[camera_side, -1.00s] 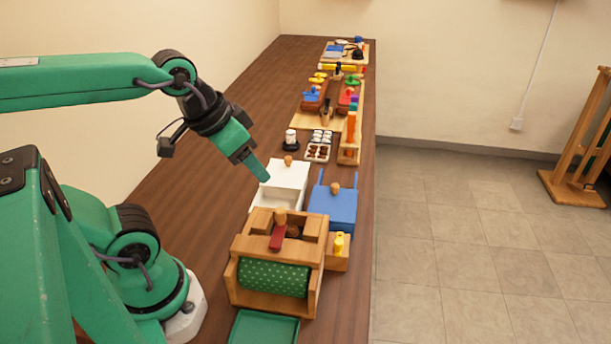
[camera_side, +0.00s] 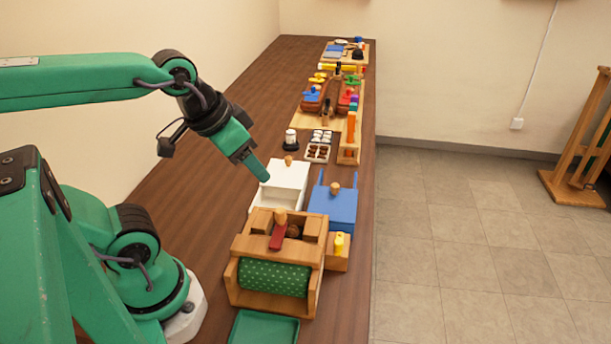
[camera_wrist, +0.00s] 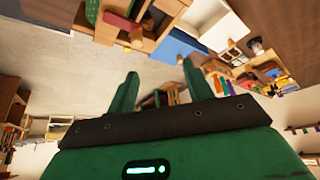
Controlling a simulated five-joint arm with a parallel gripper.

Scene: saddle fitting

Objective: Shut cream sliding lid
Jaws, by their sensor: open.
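The cream lid (camera_side: 290,173) with a wooden knob (camera_side: 288,160) is on a white box on the bench. The near part of the box (camera_side: 262,203) shows uncovered in front of the lid. My gripper (camera_side: 262,175) hangs by the box's left side; whether it touches the box cannot be told. In the wrist view, my gripper (camera_wrist: 160,85) has its two fingers spread apart with nothing between them. The white box (camera_wrist: 222,27) shows there beyond the fingers, towards the upper right.
A blue box (camera_side: 333,206) with a wooden knob stands right of the cream one. A wooden frame with a green dotted roller (camera_side: 273,277) stands in front, and a green tray (camera_side: 264,328) nearer still. Small jars (camera_side: 320,137) and tools lie behind. Bare bench shows at left.

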